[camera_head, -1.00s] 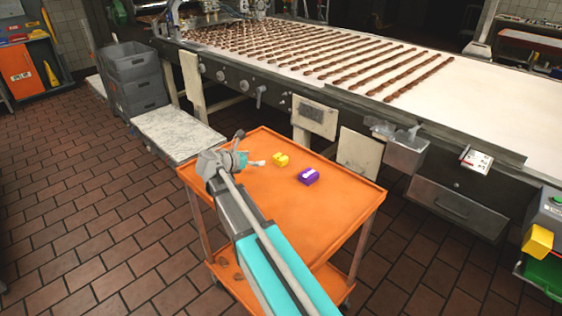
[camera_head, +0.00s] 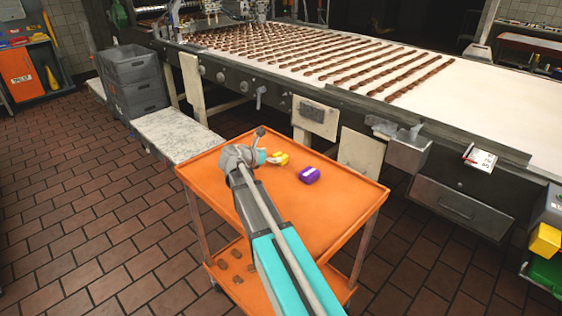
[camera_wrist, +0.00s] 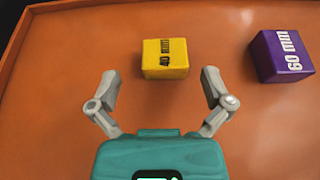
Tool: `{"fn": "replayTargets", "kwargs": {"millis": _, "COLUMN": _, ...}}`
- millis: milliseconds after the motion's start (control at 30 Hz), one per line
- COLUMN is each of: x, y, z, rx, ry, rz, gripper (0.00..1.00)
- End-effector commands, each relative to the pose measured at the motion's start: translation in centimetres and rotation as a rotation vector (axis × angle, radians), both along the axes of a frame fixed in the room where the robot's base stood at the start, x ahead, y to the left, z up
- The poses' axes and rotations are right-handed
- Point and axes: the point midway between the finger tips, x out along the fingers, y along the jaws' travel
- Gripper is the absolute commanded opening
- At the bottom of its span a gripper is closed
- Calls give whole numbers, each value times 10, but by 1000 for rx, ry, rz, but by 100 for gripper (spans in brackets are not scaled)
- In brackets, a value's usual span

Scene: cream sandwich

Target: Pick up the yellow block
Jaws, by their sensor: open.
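The yellow block (camera_head: 281,159) lies on the orange cart top. In the wrist view the yellow block (camera_wrist: 165,58), marked "40 mm", sits just beyond and between my open fingers. My gripper (camera_wrist: 162,88) is open and empty, its two grey fingers spread to either side below the block. In the head view my gripper (camera_head: 270,158) is beside the yellow block on its left, and the arm partly hides the cart.
A purple block (camera_head: 309,175) lies right of the yellow one; in the wrist view the purple block (camera_wrist: 283,54) reads "60 mm". The orange cart (camera_head: 335,215) has a raised rim and clear room at right. A conveyor (camera_head: 480,95) with chocolate rows stands behind.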

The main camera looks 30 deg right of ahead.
Motion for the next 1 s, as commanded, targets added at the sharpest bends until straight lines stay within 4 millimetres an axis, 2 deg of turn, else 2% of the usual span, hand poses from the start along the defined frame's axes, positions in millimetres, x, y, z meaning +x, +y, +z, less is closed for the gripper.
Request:
{"fn": "replayTargets", "kwargs": {"millis": 467, "x": 1, "y": -5, "z": -4, "rx": 0, "ry": 0, "rz": -1, "gripper": 100}}
{"fn": "replayTargets", "kwargs": {"millis": 733, "x": 6, "y": -27, "z": -20, "rx": 0, "ry": 0, "rz": -1, "gripper": 100}}
{"fn": "replayTargets", "kwargs": {"millis": 1000, "x": 13, "y": -45, "z": -25, "rx": 0, "ry": 0, "rz": -1, "gripper": 100}}
